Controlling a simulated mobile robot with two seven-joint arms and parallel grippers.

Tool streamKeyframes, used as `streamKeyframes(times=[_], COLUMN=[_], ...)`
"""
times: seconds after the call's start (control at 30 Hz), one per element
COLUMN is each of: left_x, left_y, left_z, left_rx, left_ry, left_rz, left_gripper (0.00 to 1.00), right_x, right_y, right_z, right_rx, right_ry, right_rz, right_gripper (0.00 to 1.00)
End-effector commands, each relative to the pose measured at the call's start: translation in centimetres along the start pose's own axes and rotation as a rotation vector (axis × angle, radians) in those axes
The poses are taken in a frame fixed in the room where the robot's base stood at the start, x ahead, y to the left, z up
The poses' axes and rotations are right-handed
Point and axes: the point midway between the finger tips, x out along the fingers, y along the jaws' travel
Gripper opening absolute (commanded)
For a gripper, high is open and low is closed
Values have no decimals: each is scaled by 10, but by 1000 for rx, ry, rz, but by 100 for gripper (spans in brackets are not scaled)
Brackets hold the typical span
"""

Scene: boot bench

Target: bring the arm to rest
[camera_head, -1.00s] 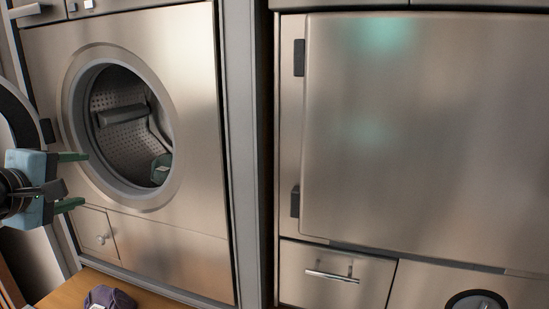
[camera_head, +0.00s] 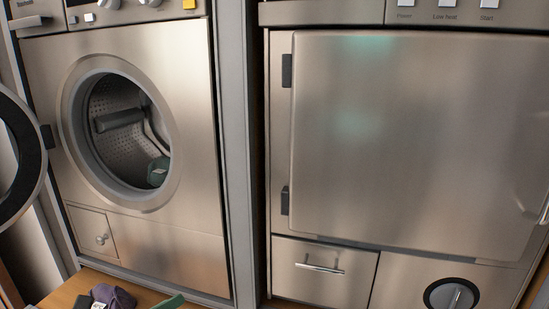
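Only a green finger-like tip, which looks like part of my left gripper (camera_head: 169,302), shows at the bottom edge, right of a bundle of purple cloth (camera_head: 114,298). The rest of that gripper is cut off, so I cannot tell whether it is open or holds anything. My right gripper is not in view. The left machine (camera_head: 180,150) has its round door (camera_head: 38,165) swung open to the left. A dark green item with a pale label (camera_head: 158,172) lies low in its drum.
A wooden surface (camera_head: 65,292) runs along the bottom left. A grey post (camera_head: 233,150) separates the machines.

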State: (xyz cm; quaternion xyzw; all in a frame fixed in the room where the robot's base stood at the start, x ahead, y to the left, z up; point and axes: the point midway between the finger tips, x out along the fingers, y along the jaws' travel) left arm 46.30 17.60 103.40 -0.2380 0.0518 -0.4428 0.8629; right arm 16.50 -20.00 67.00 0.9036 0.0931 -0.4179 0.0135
Motion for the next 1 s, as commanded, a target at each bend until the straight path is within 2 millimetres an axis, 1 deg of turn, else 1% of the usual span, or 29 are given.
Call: streamKeyframes(times=[0.03,0.07,0.1,0.17,0.2,0.27,0.3,0.37,0.4,0.43,0.53,0.57,0.6,0.7,0.8,0.9,1.0], left_x=[-7,-11,-18,-30,-40,-56,-68,-88,-102,-113,-146,-156,-168,-194,-211,-222,-226], left_y=[0,2,6,14,20,28,33,39,40,41,34,29,23,2,-17,-31,-38], left_z=[-12,-18,-28,-45,-58,-81,-99,-130,-152,-169,-224,-240,-261,-305,-337,-355,-364], left_rx=[-189,-299,-448,-670,-817,-1037,-1181,-1394,-1534,-1631,-1922,-2000,-2096,-2296,-2434,-2515,-2551], left_ry=[-67,-109,-165,-249,-307,-396,-457,-552,-618,-666,-822,-868,-927,-1061,-1164,-1230,-1262], left_rz=[20,36,60,105,141,200,247,322,377,418,553,593,648,768,860,919,947], left_gripper=[65,65,65,65,65,65,65,65,65,65,65,65,65,65,65,65,65], right_x=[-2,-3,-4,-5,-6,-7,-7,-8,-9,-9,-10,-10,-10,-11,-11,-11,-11], right_y=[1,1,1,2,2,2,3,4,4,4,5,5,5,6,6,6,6], right_z=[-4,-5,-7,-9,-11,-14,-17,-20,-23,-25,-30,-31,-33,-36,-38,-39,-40], right_rx=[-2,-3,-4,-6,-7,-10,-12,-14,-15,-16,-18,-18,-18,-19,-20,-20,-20], right_ry=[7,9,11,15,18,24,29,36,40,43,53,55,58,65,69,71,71], right_rz=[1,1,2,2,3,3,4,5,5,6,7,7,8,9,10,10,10], right_gripper=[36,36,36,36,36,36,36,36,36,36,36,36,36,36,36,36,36])
